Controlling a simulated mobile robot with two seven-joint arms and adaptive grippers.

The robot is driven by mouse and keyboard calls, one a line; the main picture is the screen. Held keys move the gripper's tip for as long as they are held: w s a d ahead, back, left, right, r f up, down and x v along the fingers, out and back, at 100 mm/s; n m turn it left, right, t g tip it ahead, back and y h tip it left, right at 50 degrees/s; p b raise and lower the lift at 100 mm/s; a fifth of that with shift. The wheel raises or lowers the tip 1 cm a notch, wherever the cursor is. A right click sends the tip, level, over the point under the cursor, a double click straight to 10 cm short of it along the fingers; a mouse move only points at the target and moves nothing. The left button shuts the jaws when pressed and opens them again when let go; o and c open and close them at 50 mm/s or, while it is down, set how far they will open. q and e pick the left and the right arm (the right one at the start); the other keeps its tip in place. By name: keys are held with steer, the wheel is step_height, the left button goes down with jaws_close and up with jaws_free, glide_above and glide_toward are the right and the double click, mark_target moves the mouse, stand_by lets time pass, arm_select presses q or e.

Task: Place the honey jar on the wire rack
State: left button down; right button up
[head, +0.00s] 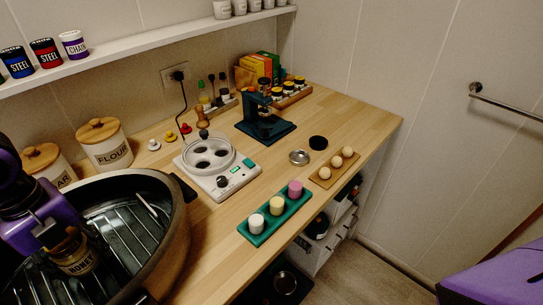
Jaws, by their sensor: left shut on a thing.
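The honey jar (77,258), amber with a dark label reading HONEY, is at the lower left in the head view. My left gripper (68,240) is shut on its top from above and hides part of it. The jar is over the inside of a large round dark pan (178,235). A dark ribbed surface that looks like the wire rack (120,226) lies in the pan. I cannot tell whether the jar's base touches it. My right gripper is not in view.
The pan's raised rim surrounds the jar. Flour canister (104,145) and another canister (45,163) stand behind it. A white appliance (217,167), a green tray (275,217) with cups and an egg holder (336,168) stand to the right. Bare counter (210,262) lies in front.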

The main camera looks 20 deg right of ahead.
arm_select(q)
steer(key=shift+f, duration=0.6)
steer(key=c, duration=0.8)
jaws_free()
steer(key=shift+f, duration=0.2)
steer(key=shift+c, duration=0.2)
step_height(320, 180, up, 12)
steer(key=shift+r+p, duration=0.15)
steer(key=shift+p, duration=0.35)
